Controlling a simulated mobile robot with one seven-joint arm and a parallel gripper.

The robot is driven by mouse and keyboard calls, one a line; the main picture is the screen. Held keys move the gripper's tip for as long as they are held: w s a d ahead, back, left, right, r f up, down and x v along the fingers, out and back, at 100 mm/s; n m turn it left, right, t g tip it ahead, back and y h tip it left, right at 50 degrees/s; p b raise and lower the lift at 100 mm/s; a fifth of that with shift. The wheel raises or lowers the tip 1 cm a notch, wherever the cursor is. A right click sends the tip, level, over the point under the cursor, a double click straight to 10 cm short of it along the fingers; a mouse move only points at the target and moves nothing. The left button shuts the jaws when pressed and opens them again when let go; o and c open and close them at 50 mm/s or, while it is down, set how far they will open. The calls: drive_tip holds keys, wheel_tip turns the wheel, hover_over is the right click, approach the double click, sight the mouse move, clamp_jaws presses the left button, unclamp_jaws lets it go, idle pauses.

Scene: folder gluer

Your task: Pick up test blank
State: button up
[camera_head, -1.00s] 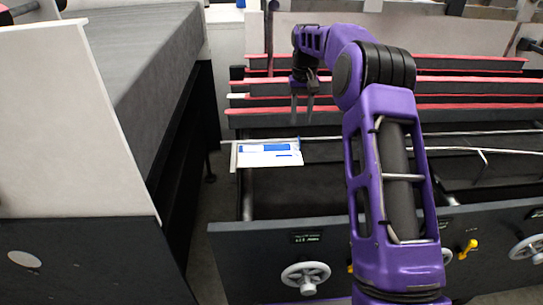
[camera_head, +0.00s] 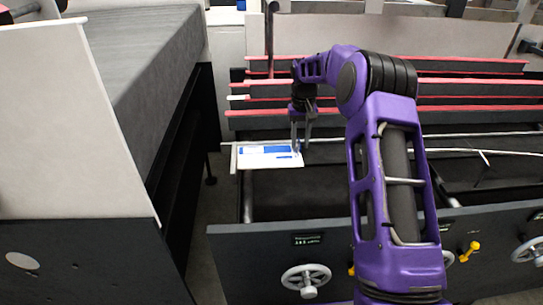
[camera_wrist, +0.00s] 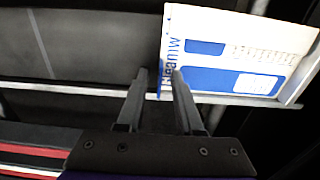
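The test blank (camera_head: 270,161) is a flat white carton with blue printed panels. It lies at the left end of a metal rail on the machine. In the wrist view the blank (camera_wrist: 235,47) fills the upper right, with a blue-lettered edge strip facing my gripper. My gripper (camera_wrist: 160,78) is open, its two fingers apart, with the strip's near end showing between the fingertips. In the head view my gripper (camera_head: 301,146) points down at the blank's right edge. I cannot tell whether a finger touches it.
Red-edged dark bars (camera_head: 450,83) run across the machine behind the blank. A dark front panel with a handwheel (camera_head: 305,278) and a yellow knob (camera_head: 469,250) stands in front. A grey conveyor (camera_head: 150,60) and a pale panel (camera_head: 75,120) are at left.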

clamp_jaws()
drive_tip(key=shift+r, duration=0.15)
